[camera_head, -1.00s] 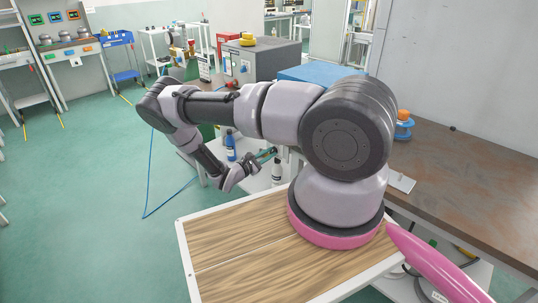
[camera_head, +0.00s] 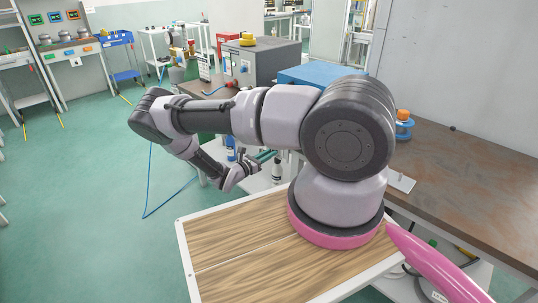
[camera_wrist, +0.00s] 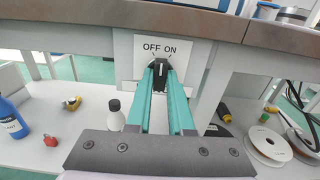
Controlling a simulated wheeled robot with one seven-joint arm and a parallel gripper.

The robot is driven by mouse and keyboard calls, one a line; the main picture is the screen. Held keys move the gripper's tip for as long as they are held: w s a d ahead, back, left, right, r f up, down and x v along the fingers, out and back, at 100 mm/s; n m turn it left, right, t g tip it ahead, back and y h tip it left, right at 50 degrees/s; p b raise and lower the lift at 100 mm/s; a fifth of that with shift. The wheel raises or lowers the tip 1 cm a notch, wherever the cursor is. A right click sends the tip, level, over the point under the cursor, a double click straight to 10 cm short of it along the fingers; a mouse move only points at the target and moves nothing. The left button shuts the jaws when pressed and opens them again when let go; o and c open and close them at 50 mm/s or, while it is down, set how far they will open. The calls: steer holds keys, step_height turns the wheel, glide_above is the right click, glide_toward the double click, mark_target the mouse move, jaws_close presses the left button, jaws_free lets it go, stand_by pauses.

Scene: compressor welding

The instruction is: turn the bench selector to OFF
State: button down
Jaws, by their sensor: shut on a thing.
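The bench selector (camera_wrist: 161,65) is a small black knob on a white plate below the worktop edge, with OFF printed at upper left and ON at upper right. In the wrist view my gripper (camera_wrist: 159,76) has its two teal fingers closed on the knob, one on each side. A light mark on the knob points roughly up, between the two words; its exact angle is hard to tell. In the head view my gripper (camera_head: 266,155) reaches in at the bench front, and the selector is hidden there.
On the lower shelf are a white bottle with a black cap (camera_wrist: 114,112), a blue bottle (camera_wrist: 12,118), a red padlock (camera_wrist: 50,139), a yellow tape measure (camera_wrist: 71,104) and a white spool (camera_wrist: 268,146). The brown worktop (camera_wrist: 205,24) overhangs above the selector.

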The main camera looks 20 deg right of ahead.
steer(key=n, duration=0.5)
steer(key=shift+n, duration=0.3)
stand_by(0.4)
steer(key=c, duration=0.8)
jaws_free()
steer(key=shift+a, duration=0.15)
steer(key=v, duration=1)
steer(key=shift+s+a, duration=0.2)
steer(key=shift+a, duration=0.05)
steer(key=shift+r, duration=0.1)
